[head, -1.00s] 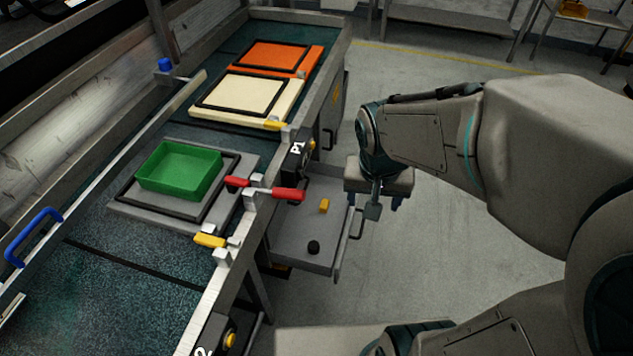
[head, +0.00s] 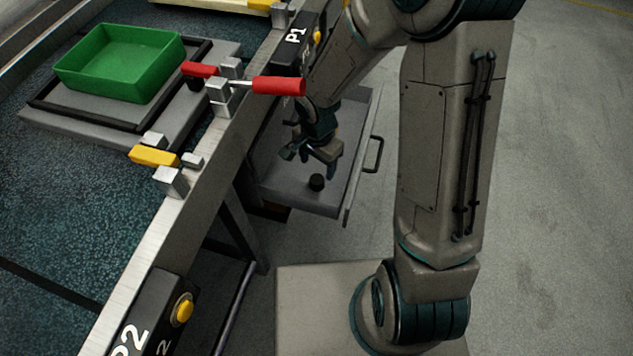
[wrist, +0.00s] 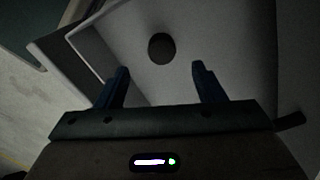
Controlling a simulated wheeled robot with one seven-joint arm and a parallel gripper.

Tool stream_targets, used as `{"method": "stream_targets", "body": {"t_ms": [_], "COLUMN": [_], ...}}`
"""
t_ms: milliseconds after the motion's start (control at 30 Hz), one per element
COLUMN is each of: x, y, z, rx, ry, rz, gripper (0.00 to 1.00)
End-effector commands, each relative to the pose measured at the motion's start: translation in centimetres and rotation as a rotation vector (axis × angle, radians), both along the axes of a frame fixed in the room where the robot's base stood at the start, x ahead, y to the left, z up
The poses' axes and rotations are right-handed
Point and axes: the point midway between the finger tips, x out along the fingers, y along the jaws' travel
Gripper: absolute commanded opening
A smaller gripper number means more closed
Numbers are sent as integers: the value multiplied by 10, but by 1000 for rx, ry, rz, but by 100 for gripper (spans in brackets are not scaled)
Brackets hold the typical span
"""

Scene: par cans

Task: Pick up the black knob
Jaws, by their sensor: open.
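The black knob (head: 317,182) is a small dark round piece lying in the open grey drawer (head: 290,192), towards its near end. In the wrist view the knob (wrist: 161,47) shows as a dark disc on the pale drawer floor, ahead of the fingertips and roughly midway between them. My gripper (head: 318,163) is over the drawer, just above and beside the knob. In the wrist view my gripper (wrist: 160,68) has its two blue fingers well apart with nothing between them.
The drawer's walls surround the knob, and a handle (head: 375,154) is on its right side. The workbench edge (head: 165,215) runs along the left. A red-handled clamp (head: 278,86) and a green bin (head: 120,62) are on the bench. Open floor lies to the right.

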Motion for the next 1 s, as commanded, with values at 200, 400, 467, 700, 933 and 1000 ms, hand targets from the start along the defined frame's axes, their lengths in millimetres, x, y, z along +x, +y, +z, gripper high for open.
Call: {"method": "stream_targets", "body": {"t_ms": [200, 400, 467, 700, 933, 1000], "x": [1, 2, 2, 2, 2, 2], "y": [-2, -1, 0, 1, 2, 2], "z": [-26, -51, -59, -76, -75, -75], "rx": [1, 2, 1, 1, 1, 1], "ry": [3, 4, 3, 1, 1, 1], "rz": [-12, -13, -11, -9, -8, -8], "gripper": [63, 63, 63, 63, 57, 38]}}
